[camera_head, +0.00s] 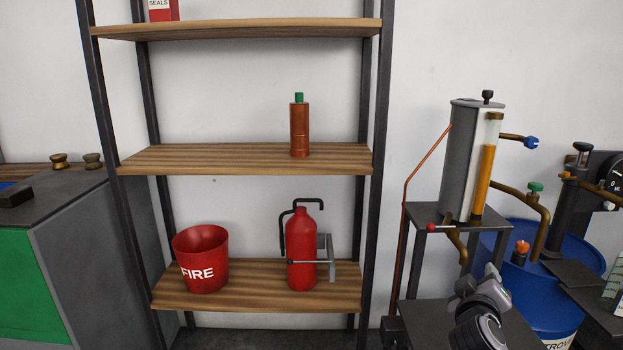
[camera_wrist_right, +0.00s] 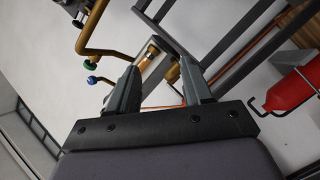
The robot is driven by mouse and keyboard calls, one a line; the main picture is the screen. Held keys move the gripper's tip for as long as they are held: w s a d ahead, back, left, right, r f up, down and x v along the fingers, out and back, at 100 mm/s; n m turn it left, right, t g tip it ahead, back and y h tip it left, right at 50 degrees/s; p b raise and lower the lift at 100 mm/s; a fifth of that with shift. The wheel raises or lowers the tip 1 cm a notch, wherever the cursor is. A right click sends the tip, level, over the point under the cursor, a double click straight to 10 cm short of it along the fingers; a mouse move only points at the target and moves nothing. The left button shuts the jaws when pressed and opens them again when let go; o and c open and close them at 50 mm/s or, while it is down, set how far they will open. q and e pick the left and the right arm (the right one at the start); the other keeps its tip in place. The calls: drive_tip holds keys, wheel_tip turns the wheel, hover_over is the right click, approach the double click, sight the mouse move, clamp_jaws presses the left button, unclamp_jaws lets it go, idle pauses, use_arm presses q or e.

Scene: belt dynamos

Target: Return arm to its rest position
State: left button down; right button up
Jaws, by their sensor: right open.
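My right gripper (camera_wrist_right: 161,82) shows in the right wrist view with its two dark fingers apart and nothing between them. Beyond the fingers are the stand's frame and brass pipes, clear of the fingertips as far as I can tell. In the head view, grey and black links of my right arm (camera_head: 480,312) show at the lower right, in front of the stand and the blue drum. My left gripper is in neither view.
A stand holds a grey cylinder (camera_head: 459,160) with an amber sight tube (camera_head: 484,180). A blue drum (camera_head: 560,302) stands beside it. The shelf rack (camera_head: 245,160) holds a copper bottle (camera_head: 299,130), a red fire bucket (camera_head: 201,260) and a red extinguisher (camera_head: 301,250).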

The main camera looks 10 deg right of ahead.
drive_tip(key=s+a+f+n+g+y, duration=0.1)
drive_tip(key=s+a+f+y, duration=0.35)
drive_tip(key=f, duration=0.35)
drive_tip(key=s+a+f+n+y, duration=0.1)
drive_tip(key=s+a+f+y, duration=0.2)
drive_tip(key=s+a+f, duration=0.45)
drive_tip(key=s+a+f+m+g+y, duration=0.1)
drive_tip(key=s+a+f+y, duration=0.1)
drive_tip(key=s+a+f, duration=0.35)
drive_tip(key=s+a+f+m+g+y, duration=0.1)
drive_tip(key=s+a+f+y, duration=0.15)
drive_tip(key=s, duration=0.55)
wheel_tip(320, 180, up, 15)
drive_tip(key=s+d+p, duration=0.1)
drive_tip(key=p, duration=1.6)
drive_tip(key=shift+s+d+f, duration=0.2)
drive_tip(key=shift+d, duration=0.2)
